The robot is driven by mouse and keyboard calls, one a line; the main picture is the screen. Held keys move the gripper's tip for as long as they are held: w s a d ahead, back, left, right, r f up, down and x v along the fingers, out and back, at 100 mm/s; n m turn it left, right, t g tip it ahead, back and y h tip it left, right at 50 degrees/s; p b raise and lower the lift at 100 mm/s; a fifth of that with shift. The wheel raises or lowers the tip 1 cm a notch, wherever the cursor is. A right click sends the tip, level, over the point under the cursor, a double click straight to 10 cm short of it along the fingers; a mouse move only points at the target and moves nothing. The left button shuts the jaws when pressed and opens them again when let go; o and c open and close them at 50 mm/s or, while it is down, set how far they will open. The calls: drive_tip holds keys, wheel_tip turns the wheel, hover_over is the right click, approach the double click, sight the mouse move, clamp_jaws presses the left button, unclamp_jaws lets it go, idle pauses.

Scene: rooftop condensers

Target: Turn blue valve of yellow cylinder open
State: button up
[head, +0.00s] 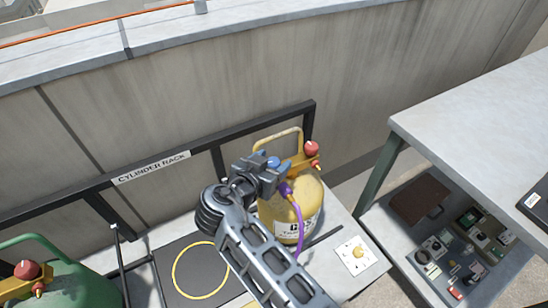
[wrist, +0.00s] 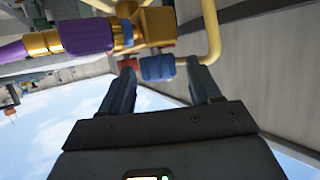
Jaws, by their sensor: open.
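The yellow cylinder (head: 281,209) stands upright at the right end of the cylinder rack, partly hidden by my arm. Its brass valve block (wrist: 158,28) carries a purple hose fitting (wrist: 87,32). The blue valve (wrist: 158,68) is a small knob on this block; it also shows beside my gripper in the head view (head: 273,161). A red knob (head: 311,148) sits on the block's other side. My gripper (wrist: 163,80) is open, with one finger on each side of the blue valve. I cannot tell whether either finger touches it.
A green cylinder (head: 65,281) with a red knob stands at the lower left. The black rack rail (head: 85,190) runs behind. A grey table (head: 480,120) with a lower shelf of parts stands right. A yellow ring (head: 201,270) marks an empty rack place.

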drive_tip(key=shift+w+d+f, duration=0.2)
drive_tip(key=shift+w, duration=0.25)
drive_tip(key=c, duration=1)
